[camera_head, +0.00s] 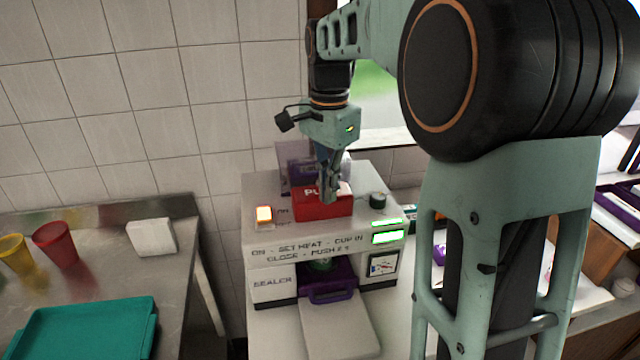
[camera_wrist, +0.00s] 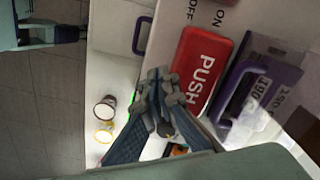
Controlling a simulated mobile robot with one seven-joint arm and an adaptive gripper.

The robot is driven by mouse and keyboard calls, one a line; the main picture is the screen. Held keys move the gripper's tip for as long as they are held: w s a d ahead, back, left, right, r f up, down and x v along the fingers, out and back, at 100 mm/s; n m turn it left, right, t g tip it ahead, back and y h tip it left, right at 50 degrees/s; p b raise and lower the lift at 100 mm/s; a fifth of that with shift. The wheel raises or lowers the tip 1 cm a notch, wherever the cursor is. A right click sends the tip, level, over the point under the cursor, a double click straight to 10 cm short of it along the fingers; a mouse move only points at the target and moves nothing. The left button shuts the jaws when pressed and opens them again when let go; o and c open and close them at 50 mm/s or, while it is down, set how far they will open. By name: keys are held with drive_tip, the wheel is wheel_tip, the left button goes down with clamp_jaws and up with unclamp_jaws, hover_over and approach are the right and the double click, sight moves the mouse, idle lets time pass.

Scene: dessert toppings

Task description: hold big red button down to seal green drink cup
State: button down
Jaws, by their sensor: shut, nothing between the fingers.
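The big red button (camera_head: 312,206) marked PUSH is on top of a white sealer machine (camera_head: 262,262). It also shows in the wrist view (camera_wrist: 197,70). My gripper (camera_head: 327,198) is shut and empty, pointing down at the button in the head view. In the wrist view my gripper (camera_wrist: 162,100) overlaps the button's edge; I cannot tell whether it touches or presses it. The green drink cup (camera_head: 321,265) is partly visible inside the machine's opening, above a purple-handled tray (camera_head: 330,295); most of it is hidden.
Green displays (camera_head: 388,237) glow in front. A teal tray (camera_head: 85,325), red cup (camera_head: 56,243) and yellow cup (camera_head: 16,254) are on the left counter.

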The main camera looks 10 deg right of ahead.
drive_tip(key=r+p, duration=0.1)
drive_tip(key=r, duration=0.1)
drive_tip(key=r+p, duration=0.3)
drive_tip(key=shift+s+r, duration=0.35)
